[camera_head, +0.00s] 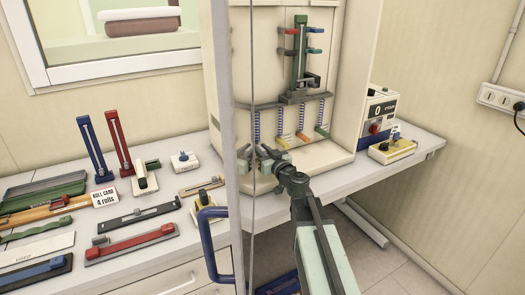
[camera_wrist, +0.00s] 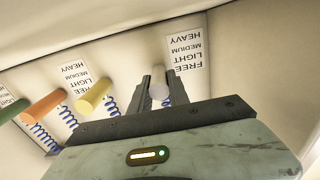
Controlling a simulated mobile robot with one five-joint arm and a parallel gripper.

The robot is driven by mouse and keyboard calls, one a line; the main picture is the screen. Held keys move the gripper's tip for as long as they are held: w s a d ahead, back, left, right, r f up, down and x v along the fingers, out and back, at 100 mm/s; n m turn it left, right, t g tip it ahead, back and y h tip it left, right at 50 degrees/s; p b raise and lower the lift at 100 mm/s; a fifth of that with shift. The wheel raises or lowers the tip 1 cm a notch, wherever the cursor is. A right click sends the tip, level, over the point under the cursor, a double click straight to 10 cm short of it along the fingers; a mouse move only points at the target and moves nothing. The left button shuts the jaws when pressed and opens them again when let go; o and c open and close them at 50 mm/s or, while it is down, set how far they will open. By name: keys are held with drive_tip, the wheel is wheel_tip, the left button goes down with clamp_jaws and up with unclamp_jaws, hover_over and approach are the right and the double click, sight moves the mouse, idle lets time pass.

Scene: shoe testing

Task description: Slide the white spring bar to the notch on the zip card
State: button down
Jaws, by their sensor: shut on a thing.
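The white spring bar (camera_wrist: 159,76) shows in the wrist view between the fingertips of my gripper (camera_wrist: 160,92), which is shut on it. Behind it is a label strip (camera_wrist: 186,62) reading HEAVY, MEDIUM, LIGHT, FREE, upside down in this view. In the head view my gripper (camera_head: 260,160) is at the leftmost spring (camera_head: 257,125) of the machine and hides the white bar. I cannot make out which mark the bar is level with. A card (camera_head: 104,197) on the bench reads "ROLL CARD 4 rolls"; I cannot read any card as the zip card.
Beside the white bar are the yellow bar (camera_wrist: 95,97), orange bar (camera_wrist: 43,107) and green bar (camera_wrist: 12,110) with blue springs. A clear door with a blue handle (camera_head: 207,245) stands left of my arm. Gauges and tools crowd the left bench.

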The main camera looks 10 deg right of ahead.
drive_tip(key=shift+f+b, duration=0.8)
drive_tip(key=shift+f, duration=0.15)
drive_tip(key=shift+r, duration=0.2)
drive_tip(key=c, duration=1.2)
unclamp_jaws()
drive_tip(key=shift+c, duration=0.2)
drive_tip(key=v, duration=0.8)
drive_tip(key=shift+w, duration=0.15)
